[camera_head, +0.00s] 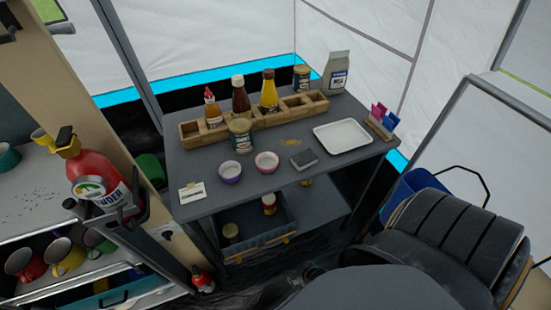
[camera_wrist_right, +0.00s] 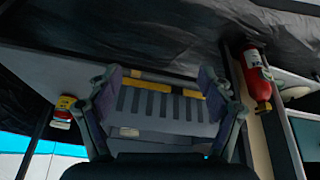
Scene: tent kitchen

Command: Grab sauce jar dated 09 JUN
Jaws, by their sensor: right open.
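A sauce jar (camera_head: 240,135) with a dark label stands on the grey table in front of the wooden rack. Another jar (camera_head: 301,77) stands behind the rack's right part. On the lower level, a jar (camera_head: 231,232) sits in the drawer, and a red-and-white one (camera_head: 269,203) stands near it. All dates are too small to read. My right gripper (camera_wrist_right: 159,78) is open and empty in the right wrist view, with a slotted grey surface beyond its fingers. It is away from the tabletop jars. My left gripper is not in view.
The wooden rack (camera_head: 290,112) holds sauce bottles. Two small bowls (camera_head: 229,171), a white tray (camera_head: 341,136), a sponge (camera_head: 304,159) and a carton (camera_head: 336,72) share the table. A red extinguisher (camera_head: 98,180) is at left. The table's front right is fairly clear.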

